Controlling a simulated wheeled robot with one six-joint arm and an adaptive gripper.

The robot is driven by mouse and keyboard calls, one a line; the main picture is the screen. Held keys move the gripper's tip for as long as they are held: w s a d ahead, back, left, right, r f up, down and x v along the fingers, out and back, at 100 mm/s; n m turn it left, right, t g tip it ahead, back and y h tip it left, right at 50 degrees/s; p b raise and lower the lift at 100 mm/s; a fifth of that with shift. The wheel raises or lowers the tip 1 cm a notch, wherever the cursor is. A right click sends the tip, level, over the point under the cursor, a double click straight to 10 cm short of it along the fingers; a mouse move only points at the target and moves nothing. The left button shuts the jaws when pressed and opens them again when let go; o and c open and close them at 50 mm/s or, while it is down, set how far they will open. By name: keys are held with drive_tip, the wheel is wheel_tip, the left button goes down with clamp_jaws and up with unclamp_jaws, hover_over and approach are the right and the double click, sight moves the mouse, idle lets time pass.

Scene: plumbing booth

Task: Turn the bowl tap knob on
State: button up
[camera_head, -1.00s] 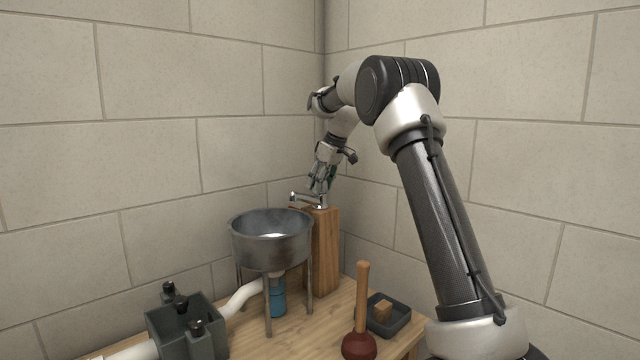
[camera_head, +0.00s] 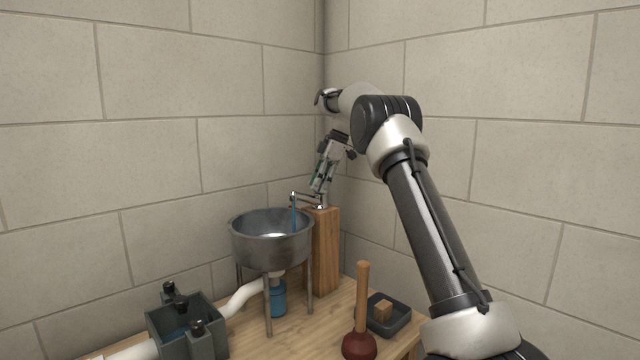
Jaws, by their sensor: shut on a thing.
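The bowl tap (camera_head: 308,198) stands on top of a wooden post, its spout reaching left over the metal bowl (camera_head: 271,245). A thin blue stream of water (camera_head: 294,213) falls from the spout into the bowl. My gripper (camera_head: 320,195) comes down from above onto the top of the tap and is shut on the tap knob. The knob is mostly hidden between the fingers, so its exact angle cannot be told.
The wooden post (camera_head: 326,250) stands right of the bowl. On the wooden table are a dark box with black knobs (camera_head: 187,325), a white pipe (camera_head: 240,298), a blue bottle-like part (camera_head: 278,298), a red plunger (camera_head: 360,345) and a dark tray (camera_head: 399,322) holding a small block. Walls meet closely behind the tap.

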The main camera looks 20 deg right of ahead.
drive_tip(key=n+g, duration=0.2)
drive_tip(key=n, duration=0.2)
drive_tip(key=shift+n, duration=0.4)
idle(0.4)
drive_tip(key=o, duration=1)
drive_tip(key=shift+o, duration=0.2)
